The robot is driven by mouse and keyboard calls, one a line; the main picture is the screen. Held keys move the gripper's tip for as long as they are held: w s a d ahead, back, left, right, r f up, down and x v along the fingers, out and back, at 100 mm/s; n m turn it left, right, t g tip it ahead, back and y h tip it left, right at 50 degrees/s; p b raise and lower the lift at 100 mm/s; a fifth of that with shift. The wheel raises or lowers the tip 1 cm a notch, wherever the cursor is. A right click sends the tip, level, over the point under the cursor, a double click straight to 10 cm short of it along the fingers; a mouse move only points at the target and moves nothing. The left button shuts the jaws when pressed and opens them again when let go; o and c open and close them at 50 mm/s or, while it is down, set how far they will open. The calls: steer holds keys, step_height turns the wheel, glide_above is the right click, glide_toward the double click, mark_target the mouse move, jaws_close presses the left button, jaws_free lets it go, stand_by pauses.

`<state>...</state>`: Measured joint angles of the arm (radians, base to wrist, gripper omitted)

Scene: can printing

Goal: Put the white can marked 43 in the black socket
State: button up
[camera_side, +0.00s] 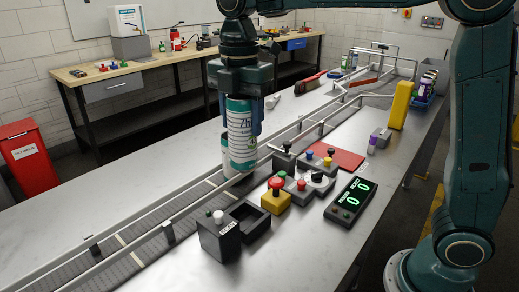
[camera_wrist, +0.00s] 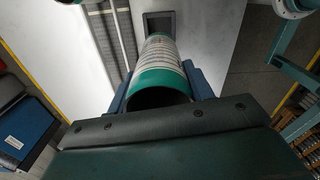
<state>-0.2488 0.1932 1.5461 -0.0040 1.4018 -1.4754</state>
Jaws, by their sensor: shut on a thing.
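My gripper (camera_side: 240,122) is shut on a white can (camera_side: 240,128) with teal bands at its ends. The can is upright and held above the bench by the conveyor. Large letters show on its side, but I cannot read a 43. In the wrist view the can (camera_wrist: 162,75) lies between the two blue fingers. The black socket (camera_side: 262,228) is a box with a square opening, in front of and below the can. Its dark opening also shows in the wrist view (camera_wrist: 160,17), beyond the can's far end. The can is apart from the socket.
Another white can (camera_side: 226,152) seems to stand on the conveyor (camera_side: 130,245) behind the held one. A yellow box with a red button (camera_side: 276,196), a green-digit display (camera_side: 351,200) and a red mat (camera_side: 341,158) are right of the socket. A yellow post (camera_side: 401,105) stands farther back.

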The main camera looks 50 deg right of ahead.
mark_target(243, 171)
step_height(243, 171, down, 12)
steer(key=shift+f, duration=0.15)
steer(key=shift+f, duration=0.1)
steer(key=shift+f, duration=2.05)
steer(key=shift+f, duration=0.1)
steer(key=o, duration=0.9)
steer(key=shift+o, duration=0.2)
